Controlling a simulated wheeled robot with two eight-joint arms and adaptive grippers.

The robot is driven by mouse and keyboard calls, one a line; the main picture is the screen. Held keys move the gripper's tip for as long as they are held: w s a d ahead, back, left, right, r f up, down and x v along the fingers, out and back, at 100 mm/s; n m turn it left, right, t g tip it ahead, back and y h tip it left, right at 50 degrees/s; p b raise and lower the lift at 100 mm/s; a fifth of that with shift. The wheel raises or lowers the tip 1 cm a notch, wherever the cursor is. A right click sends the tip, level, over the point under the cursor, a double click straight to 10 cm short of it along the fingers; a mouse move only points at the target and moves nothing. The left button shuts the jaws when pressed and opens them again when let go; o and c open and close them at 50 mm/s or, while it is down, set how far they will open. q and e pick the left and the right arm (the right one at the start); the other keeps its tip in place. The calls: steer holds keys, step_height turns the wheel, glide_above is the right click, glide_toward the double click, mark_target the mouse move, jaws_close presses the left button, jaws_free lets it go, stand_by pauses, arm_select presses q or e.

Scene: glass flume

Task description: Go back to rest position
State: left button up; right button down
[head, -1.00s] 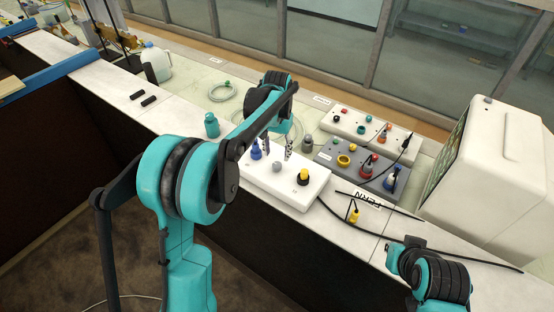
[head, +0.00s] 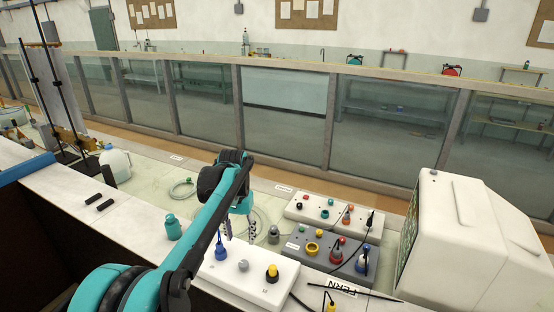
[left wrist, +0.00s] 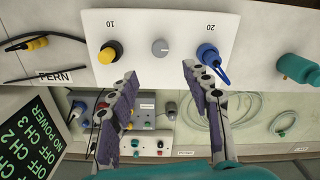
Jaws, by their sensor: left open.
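My left gripper (head: 240,229) is open and empty above the white control box (head: 250,290). In the left wrist view its two spread fingers (left wrist: 158,80) point at the box (left wrist: 135,40), with the grey knob (left wrist: 160,47) between them. The box also carries a yellow-and-black knob (left wrist: 109,52) near the "10" mark and a blue plug (left wrist: 208,55) near the "20" mark. The blue plug (head: 220,250) stands close to the fingers in the head view; I cannot tell the exact gap. My right gripper is in neither current view.
A grey box (head: 328,260) and another white box (head: 300,206) stand behind. A bulky white monitor (head: 460,240) fills the right. Loose cables and a yellow plug (head: 329,302) are at front right.

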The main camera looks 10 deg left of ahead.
arm_select(q)
steer(key=s+f+t+b, duration=0.2)
steer(key=s+t+b, duration=0.2)
steer(key=s, duration=1.1)
steer(key=s+f+n+t+b, duration=0.1)
steer(key=s+f+t+b, duration=0.2)
steer(key=s+f, duration=0.6)
steer(key=shift+s, duration=1.05)
steer(key=shift+a+f, duration=0.1)
